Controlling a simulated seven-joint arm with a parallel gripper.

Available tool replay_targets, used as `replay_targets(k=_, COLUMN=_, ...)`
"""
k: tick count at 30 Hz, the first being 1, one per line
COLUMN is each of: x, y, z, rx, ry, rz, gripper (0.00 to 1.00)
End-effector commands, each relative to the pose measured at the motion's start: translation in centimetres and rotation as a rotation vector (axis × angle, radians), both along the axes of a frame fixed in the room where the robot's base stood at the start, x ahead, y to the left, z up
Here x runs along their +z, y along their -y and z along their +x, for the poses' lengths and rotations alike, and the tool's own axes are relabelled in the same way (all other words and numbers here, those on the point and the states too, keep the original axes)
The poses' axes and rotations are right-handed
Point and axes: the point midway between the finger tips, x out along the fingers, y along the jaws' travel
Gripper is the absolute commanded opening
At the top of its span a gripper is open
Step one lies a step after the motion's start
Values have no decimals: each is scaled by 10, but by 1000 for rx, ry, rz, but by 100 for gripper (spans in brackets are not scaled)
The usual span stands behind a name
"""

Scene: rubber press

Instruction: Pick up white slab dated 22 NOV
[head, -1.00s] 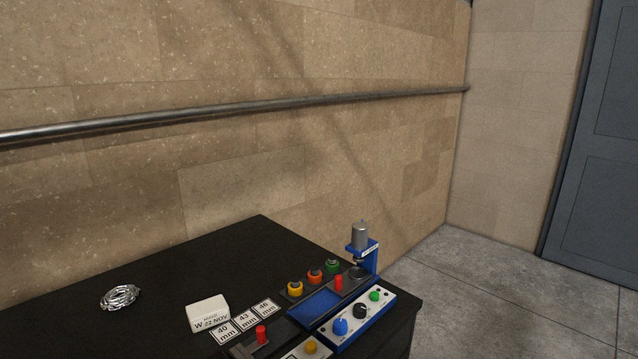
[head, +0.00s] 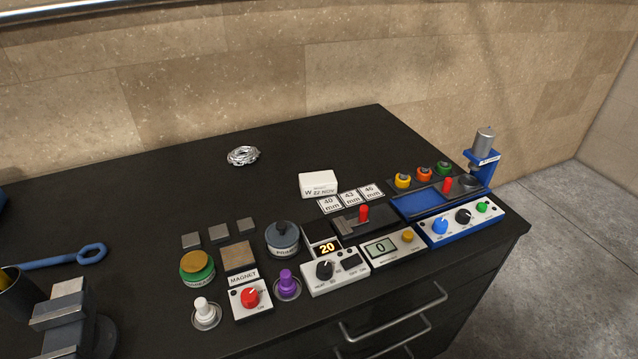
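The white slab (head: 318,181) lies flat on the black bench top, right of the bench's middle. Its front face reads "W 22 NOV", with a smaller line of print above that is hard to read. It sits just behind the small white cards marked 40, 43 and 46 mm (head: 350,198), close to the 40 card. Nothing covers the slab. My gripper does not show in the head view.
A crumpled silver foil piece (head: 243,156) lies left of the slab, with bare bench between. Control boxes, including a blue one (head: 462,222), stand in front and to the right. A blue wrench (head: 60,258) and a grey metal block device (head: 62,312) are at left.

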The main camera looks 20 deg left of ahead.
Motion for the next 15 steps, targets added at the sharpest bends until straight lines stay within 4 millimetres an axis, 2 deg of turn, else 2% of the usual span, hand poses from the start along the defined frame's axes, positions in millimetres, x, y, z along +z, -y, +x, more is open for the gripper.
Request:
replay_targets(k=13, x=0, y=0, z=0, rx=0, ry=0, rz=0, gripper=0)
replay_targets(k=15, x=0, y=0, z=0, rx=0, ry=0, rz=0, gripper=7)
